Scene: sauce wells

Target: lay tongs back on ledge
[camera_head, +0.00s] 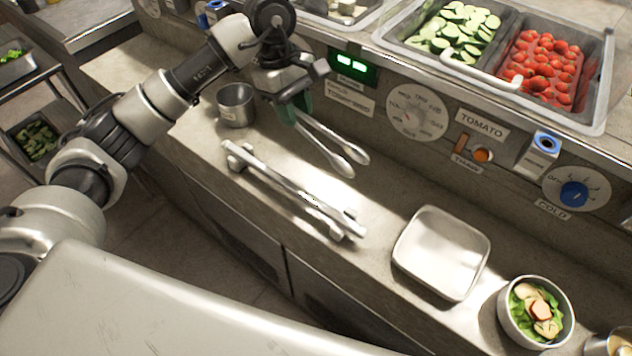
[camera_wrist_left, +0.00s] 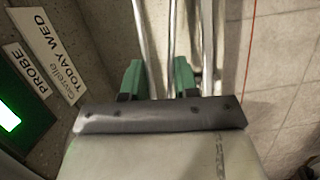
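My left gripper (camera_head: 292,108) has green fingertips and is closed around the handle end of the silver tongs (camera_head: 335,146). The tongs hang out from it above the grey counter ledge (camera_head: 385,188), with two rounded tips pointing down and right in the head view. In the left wrist view, the two arms of the tongs (camera_wrist_left: 172,40) run up from between the green fingertips (camera_wrist_left: 159,80). A long metal rail (camera_head: 290,186) with raised ends stands on the ledge, nearer the front edge than the tongs. Whether the tongs touch anything below cannot be told. My right gripper is not in view.
A metal cup (camera_head: 236,105) stands left of the gripper. A square steel tray (camera_head: 441,254) and a salad bowl (camera_head: 536,312) stand to the right. Behind is a panel with dials and a tomato bin (camera_head: 545,72). Ledge between rail and tray is clear.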

